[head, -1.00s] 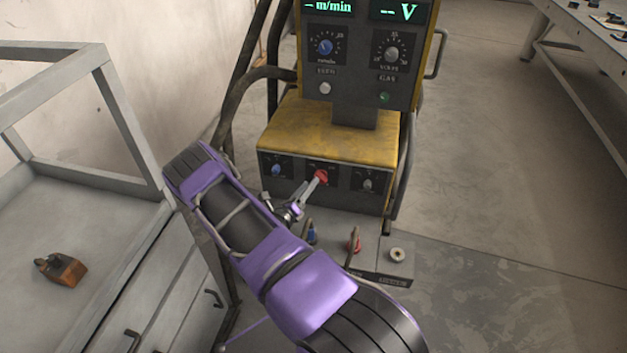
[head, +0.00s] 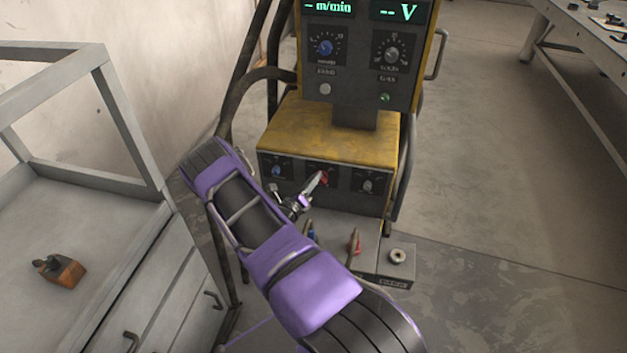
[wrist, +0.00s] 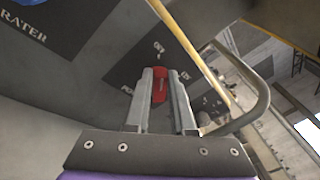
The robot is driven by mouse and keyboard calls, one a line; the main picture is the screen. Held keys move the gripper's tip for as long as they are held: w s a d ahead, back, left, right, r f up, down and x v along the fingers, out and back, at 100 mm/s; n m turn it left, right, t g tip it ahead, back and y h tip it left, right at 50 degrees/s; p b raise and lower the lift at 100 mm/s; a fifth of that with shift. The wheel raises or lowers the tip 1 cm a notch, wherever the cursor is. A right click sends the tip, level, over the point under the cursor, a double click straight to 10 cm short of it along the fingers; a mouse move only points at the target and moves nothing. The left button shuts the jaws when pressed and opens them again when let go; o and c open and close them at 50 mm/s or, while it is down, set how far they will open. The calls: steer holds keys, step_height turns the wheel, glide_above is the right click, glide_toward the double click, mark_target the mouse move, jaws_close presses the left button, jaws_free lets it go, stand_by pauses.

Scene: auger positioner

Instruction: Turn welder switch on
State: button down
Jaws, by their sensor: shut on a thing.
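The welder (head: 330,125) is a yellow and dark grey machine at the centre of the head view. Its red switch (head: 324,180) is the middle control on the lower front panel. My gripper (head: 318,181) reaches it from the lower left, and a finger covers part of the switch. In the wrist view, my gripper (wrist: 160,88) has the red switch (wrist: 159,85) between its fingertips and is shut on it. Small white marks on the panel surround the switch; I cannot read its position.
A blue knob (head: 276,171) and a grey knob (head: 368,185) flank the switch. Upper displays (head: 400,11) glow green. A metal handle (wrist: 245,110) passes close right of my fingers in the wrist view. A grey cabinet (head: 60,230) stands left; floor (head: 480,180) is clear right.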

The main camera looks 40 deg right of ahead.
steer(key=shift+m, duration=0.3)
steer(key=m+y+p, duration=0.1)
steer(key=m+p, duration=0.1)
steer(key=m, duration=0.1)
steer(key=s+d+m+y+p, duration=0.1)
steer(key=m+p, duration=0.2)
steer(key=m, duration=0.1)
steer(key=r+m+y+p, duration=0.1)
steer(key=m+p, duration=0.1)
steer(key=m, duration=0.1)
steer(key=shift+s+d+t+y+p, duration=0.15)
steer(key=shift+s+t+y+p, duration=0.15)
steer(key=shift+s+t+y, duration=0.1)
steer(key=shift+s+d+f+m+t+y+p, duration=0.15)
steer(key=shift+m+t+y+p, duration=0.3)
steer(key=shift+m, duration=0.65)
steer(key=shift+s+d+f+m+t+y+p, duration=0.15)
steer(key=shift+m+p, duration=0.45)
steer(key=shift+m, duration=0.5)
steer(key=c, duration=0.8)
jaws_free()
steer(key=shift+w, duration=0.1)
steer(key=shift+o, duration=0.2)
